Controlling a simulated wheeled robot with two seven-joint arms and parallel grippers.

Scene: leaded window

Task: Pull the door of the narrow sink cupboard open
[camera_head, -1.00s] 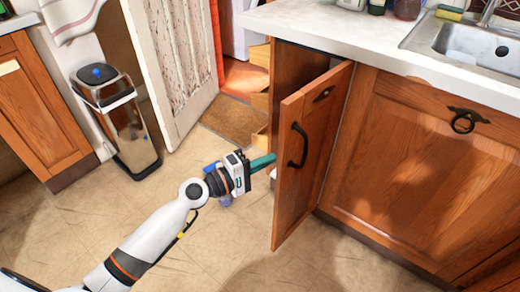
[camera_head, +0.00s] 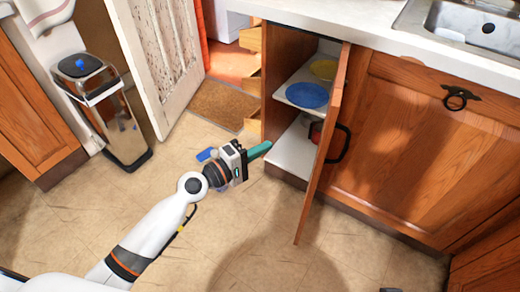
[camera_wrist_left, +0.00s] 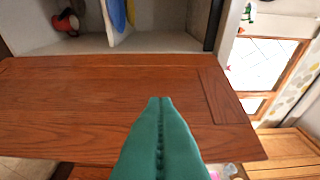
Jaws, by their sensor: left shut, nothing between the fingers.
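The narrow sink cupboard's wooden door (camera_head: 322,150) stands wide open and shows nearly edge-on in the head view. Its black handle (camera_head: 343,145) is on the side away from my left gripper. My left gripper (camera_head: 264,148) is shut and empty, its green fingers pointing toward the door's inner side. In the left wrist view the fingers (camera_wrist_left: 160,100) lie in front of the door panel (camera_wrist_left: 90,95); whether they touch it I cannot tell. Inside the cupboard (camera_head: 290,150) are a blue plate (camera_head: 307,95), a yellow plate (camera_head: 324,69) and a red item (camera_head: 315,131). My right gripper is not seen.
The wider cupboard front (camera_head: 420,140) with a ring handle (camera_head: 456,98) is right of the open door. The worktop (camera_head: 370,30) and sink (camera_head: 465,25) are above. A steel bin (camera_head: 110,115) and doormat (camera_head: 222,105) are at the left.

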